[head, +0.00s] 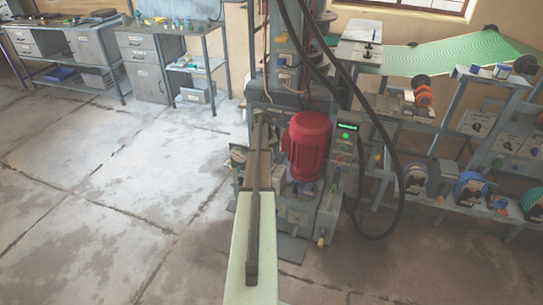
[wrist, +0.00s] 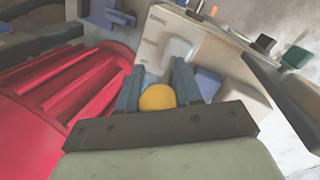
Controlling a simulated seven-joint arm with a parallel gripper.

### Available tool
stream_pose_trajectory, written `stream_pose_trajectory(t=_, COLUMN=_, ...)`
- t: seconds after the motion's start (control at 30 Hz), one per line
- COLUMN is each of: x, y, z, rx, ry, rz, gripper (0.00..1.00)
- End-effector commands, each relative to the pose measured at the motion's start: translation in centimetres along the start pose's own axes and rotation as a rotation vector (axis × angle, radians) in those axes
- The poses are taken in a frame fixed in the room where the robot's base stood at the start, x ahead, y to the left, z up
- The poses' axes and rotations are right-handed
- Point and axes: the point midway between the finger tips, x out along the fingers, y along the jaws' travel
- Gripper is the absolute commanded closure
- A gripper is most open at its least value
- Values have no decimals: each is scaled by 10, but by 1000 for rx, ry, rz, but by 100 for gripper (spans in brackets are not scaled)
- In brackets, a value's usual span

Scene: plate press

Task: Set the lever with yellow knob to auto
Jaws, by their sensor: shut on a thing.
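In the wrist view, the yellow knob (wrist: 157,98) is a round ball between the two blue-grey fingers of my gripper (wrist: 158,90). The fingers are closed on it, one on each side. The knob hides most of its lever. Just beyond the knob is a pale grey panel (wrist: 150,65) with small labels stacked one above another on its face; I cannot read them. A light raised block (wrist: 178,50) stands out from this panel. In the head view, my arm reaches toward the press, and the fingers and held knob cannot be made out there.
A large red ribbed motor (wrist: 65,95) fills the left of the wrist view, close beside my fingers; it stands on the press in the head view (head: 308,145). A lit control box (head: 346,140) and black hoses (head: 400,180) are to its right. Open floor (head: 120,190) lies left.

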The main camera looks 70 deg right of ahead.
Motion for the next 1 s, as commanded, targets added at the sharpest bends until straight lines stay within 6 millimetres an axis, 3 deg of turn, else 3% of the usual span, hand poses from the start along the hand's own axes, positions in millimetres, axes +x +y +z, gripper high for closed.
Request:
stream_pose_trajectory(t=0.23, x=0, y=0, z=-7, rx=2, ry=13, rz=4, gripper=100)
stream_pose_trajectory(t=0.27, x=0, y=0, z=-7, rx=2, ry=13, rz=3, gripper=62)
stream_pose_trajectory(t=0.43, x=0, y=0, z=-6, rx=1, ry=11, rz=3, gripper=46)
stream_pose_trajectory(t=0.77, x=-4, y=0, z=-3, rx=1, ry=9, rz=2, gripper=46)
stream_pose_trajectory(t=1.0, x=-37, y=0, z=-3, rx=1, ry=10, rz=3, gripper=46)
